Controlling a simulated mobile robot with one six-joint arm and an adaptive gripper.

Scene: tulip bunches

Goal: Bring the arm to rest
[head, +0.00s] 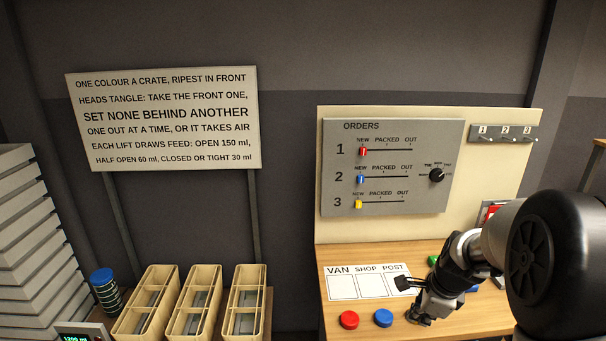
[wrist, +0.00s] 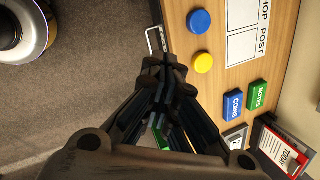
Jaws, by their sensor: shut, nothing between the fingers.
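My gripper (head: 418,318) is at the lower right of the head view, low over the wooden desk (head: 320,262) by its front edge, just right of the blue disc (head: 383,317). In the wrist view my gripper (wrist: 165,65) has its fingers together with nothing held. The arm reaches in from the right and is bent down at the wrist. The yellow disc (wrist: 203,62) lies on the desk beside the fingers in the wrist view; the arm hides it in the head view.
A red disc (head: 348,319) and a VAN/SHOP/POST sheet (head: 368,283) lie on the desk. COINS (wrist: 232,105) and NOTES (wrist: 257,95) boxes stand near the wrist. The orders board (head: 392,168) rises behind. Three cream crates (head: 148,301) (head: 194,302) (head: 244,302) stand left, beyond a gap.

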